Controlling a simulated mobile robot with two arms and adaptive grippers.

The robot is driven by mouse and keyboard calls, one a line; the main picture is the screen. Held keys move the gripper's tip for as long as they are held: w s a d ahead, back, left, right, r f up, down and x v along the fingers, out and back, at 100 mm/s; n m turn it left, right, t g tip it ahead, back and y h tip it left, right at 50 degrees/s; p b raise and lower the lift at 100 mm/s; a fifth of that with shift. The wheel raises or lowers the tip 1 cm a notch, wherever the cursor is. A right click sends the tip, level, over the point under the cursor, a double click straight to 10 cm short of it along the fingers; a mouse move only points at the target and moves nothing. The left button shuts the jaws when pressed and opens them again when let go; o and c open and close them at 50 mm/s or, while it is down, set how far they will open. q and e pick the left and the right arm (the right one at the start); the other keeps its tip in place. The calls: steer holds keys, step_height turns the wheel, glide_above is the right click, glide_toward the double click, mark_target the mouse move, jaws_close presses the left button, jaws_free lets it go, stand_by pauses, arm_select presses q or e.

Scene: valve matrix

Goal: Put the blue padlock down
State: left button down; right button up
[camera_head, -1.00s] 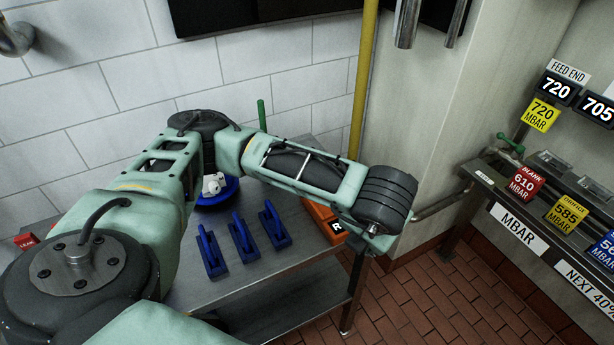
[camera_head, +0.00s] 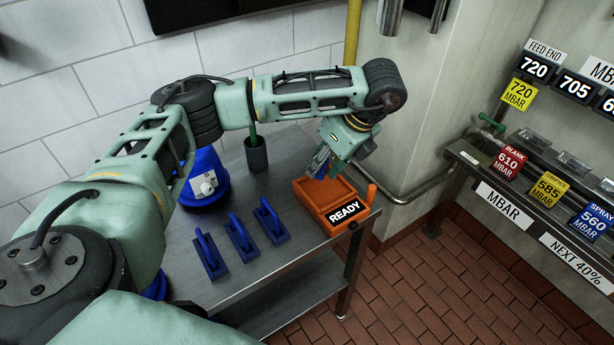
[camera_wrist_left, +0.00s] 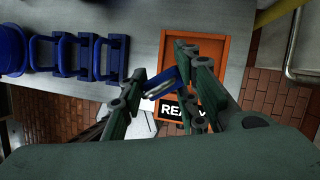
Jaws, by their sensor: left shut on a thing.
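My left gripper (camera_head: 326,160) is above the orange tray marked READY (camera_head: 311,211), pointing down. It is shut on the blue padlock (camera_head: 318,164), which is partly hidden by the fingers. In the left wrist view the blue padlock (camera_wrist_left: 164,84) sits tilted between the two dark green fingers (camera_wrist_left: 158,92), with the orange tray (camera_wrist_left: 222,42) below it. The head view suggests the padlock is a little above the tray's back part; I cannot tell whether it touches the tray. My right gripper is not in view.
Three blue pieces with raised handles (camera_head: 240,240) stand in a row left of the tray. Behind them are a blue round base with a white box (camera_head: 203,186) and a dark cup (camera_head: 256,154). A pipe (camera_head: 420,190) runs right of the metal table (camera_head: 262,278).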

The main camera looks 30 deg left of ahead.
mark_target(301, 188)
arm_select(q)
steer(key=a, duration=0.1)
steer(key=a+f, duration=0.2)
steer(key=a, duration=0.1)
steer(key=shift+w+p, duration=0.15)
steer(key=shift+p, duration=0.25)
step_height(301, 188, down, 4)
steer(key=shift+r+p, duration=0.1)
steer(key=shift+p, duration=0.7)
steer(key=shift+f, duration=0.25)
steer(key=shift+f+b, duration=0.65)
steer(key=c, duration=1.3)
jaws_free()
